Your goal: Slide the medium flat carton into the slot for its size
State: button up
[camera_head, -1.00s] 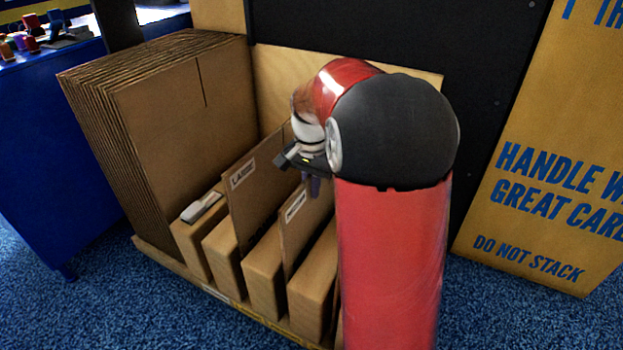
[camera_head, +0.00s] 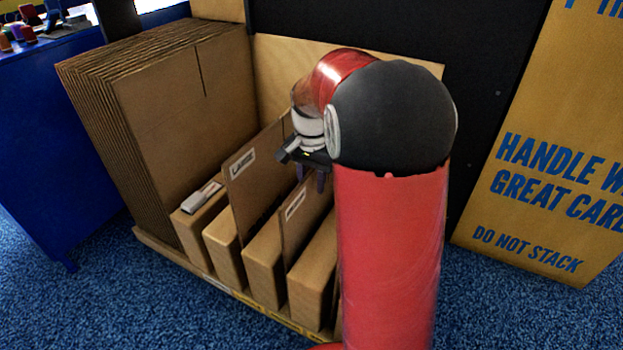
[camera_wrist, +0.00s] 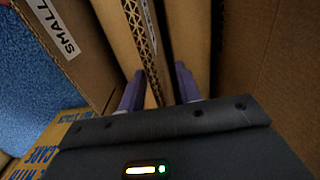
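In the wrist view, a brown flat carton (camera_wrist: 145,40) shows its corrugated top edge, standing upright in the rack. My gripper (camera_wrist: 158,88) has its purple fingers on either side of this edge, with a visible gap, so it looks open around it. A divider labelled SMALL (camera_wrist: 75,45) stands to the left. In the head view my gripper (camera_head: 314,182) is just right of the divider labelled MEDIUM (camera_head: 298,215). A divider labelled LARGE (camera_head: 255,170) is further left. My arm hides the carton and the SMALL divider in the head view.
A thick stack of folded cartons (camera_head: 180,100) fills the rack's left side. Brown blocks (camera_head: 268,262) stand between the dividers. A small light object (camera_head: 201,197) lies on the leftmost block. A blue table (camera_head: 50,140) is left, a printed board (camera_head: 545,170) right.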

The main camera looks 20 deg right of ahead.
notch_tip(320, 180, up, 8)
jog(key=shift+p, duration=1.15)
jog(key=s+a+r+n+t+p, duration=0.2)
jog(key=s+a+r+n+p, duration=0.1)
jog(key=s, duration=0.4)
jog(key=s+a+r+n+t+p, duration=0.1)
jog(key=s+a+r+n+p, duration=0.2)
jog(key=s, duration=0.4)
jog(key=s+a+r+n+t+p, duration=0.2)
jog(key=s+a+r+n+p, duration=0.1)
jog(key=s+r, duration=0.4)
jog(key=shift+s+a+n+t+p, duration=0.3)
jog(key=shift+s+n+p, duration=0.15)
jog(key=shift+n+p, duration=0.4)
